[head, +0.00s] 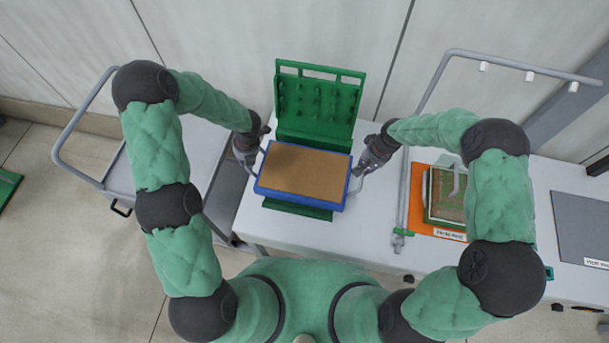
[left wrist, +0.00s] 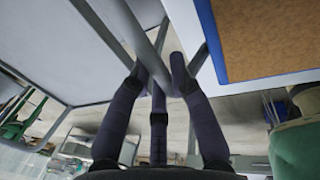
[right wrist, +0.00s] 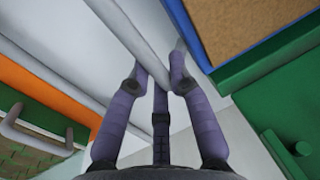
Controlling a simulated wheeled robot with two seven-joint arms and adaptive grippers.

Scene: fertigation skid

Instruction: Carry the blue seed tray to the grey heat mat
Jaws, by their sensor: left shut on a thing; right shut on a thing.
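The blue seed tray (head: 297,204), filled with flat brown material, is held level between my two grippers, in front of a green pegged rack. My left gripper (head: 255,160) is shut on the tray's left handle, which shows as a grey bar in the left wrist view (left wrist: 158,40). My right gripper (head: 364,168) is shut on the right handle, also a grey bar in the right wrist view (right wrist: 140,40). The tray's blue rim shows in the left wrist view (left wrist: 211,40) and the right wrist view (right wrist: 187,35). The grey heat mat (head: 585,225) lies flat at the far right, its label partly cut off.
The green rack (head: 317,105) stands behind the tray, its green base partly under it. An orange mat (head: 417,205) with a green-framed tray (head: 447,198) and a grey pipe frame (head: 403,190) lie between the tray and the heat mat. A cart (head: 95,160) stands left.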

